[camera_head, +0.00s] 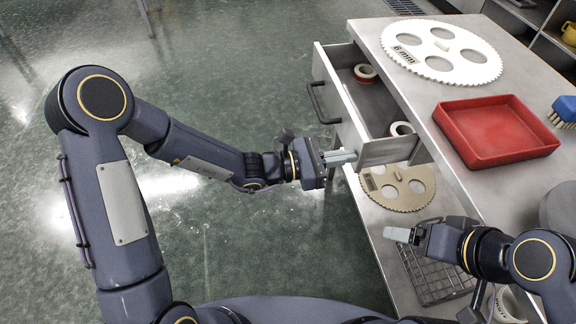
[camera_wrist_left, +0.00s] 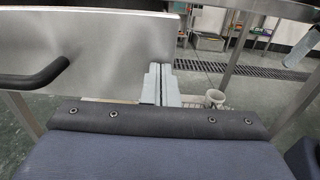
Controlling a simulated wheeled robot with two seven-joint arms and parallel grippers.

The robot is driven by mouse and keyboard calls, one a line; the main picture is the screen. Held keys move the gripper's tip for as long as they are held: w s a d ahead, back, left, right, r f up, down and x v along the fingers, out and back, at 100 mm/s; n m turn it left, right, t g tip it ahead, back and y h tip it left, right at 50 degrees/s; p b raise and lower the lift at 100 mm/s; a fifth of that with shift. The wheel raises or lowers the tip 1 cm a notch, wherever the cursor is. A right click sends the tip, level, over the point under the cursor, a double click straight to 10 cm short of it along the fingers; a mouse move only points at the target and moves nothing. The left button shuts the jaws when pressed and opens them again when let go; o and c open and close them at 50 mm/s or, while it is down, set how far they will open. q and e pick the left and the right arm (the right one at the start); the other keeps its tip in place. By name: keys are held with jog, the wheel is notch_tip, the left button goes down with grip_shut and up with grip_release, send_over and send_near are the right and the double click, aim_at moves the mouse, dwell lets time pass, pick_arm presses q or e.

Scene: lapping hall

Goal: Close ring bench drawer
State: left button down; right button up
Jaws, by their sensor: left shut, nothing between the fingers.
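The ring bench drawer (camera_head: 357,103) stands pulled out from the grey bench. My left gripper (camera_head: 352,157) is shut and empty, by the near end of the drawer front. In the left wrist view the front panel (camera_wrist_left: 100,45) fills the upper left with its handle (camera_wrist_left: 38,76), and my left fingertips (camera_wrist_left: 160,70) are at the panel's right edge; contact is unclear. My right gripper (camera_head: 398,234) is low beside the bench, its finger gap not visible.
The bench top (camera_head: 430,92) bears a white toothed disc marked 6 mm (camera_head: 408,55), a red tray (camera_head: 492,157) and a blue brush (camera_head: 563,108). A tan toothed disc (camera_head: 403,200) and a wire basket (camera_head: 440,290) are on the lower shelf. Floor left of the drawer is clear.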

aim_at(391, 160)
pick_arm(q)
jog(key=b+x, duration=0.1)
jog(key=x, duration=1.1)
jog(key=shift+d+b, duration=0.3)
jog(key=shift+w+d+r, duration=0.1)
pick_arm(e)
notch_tip(391, 160, down, 2)
jog(key=shift+a, duration=0.15)
pick_arm(q)
jog(key=shift+r, duration=0.1)
pick_arm(e)
jog(key=shift+s, duration=0.1)
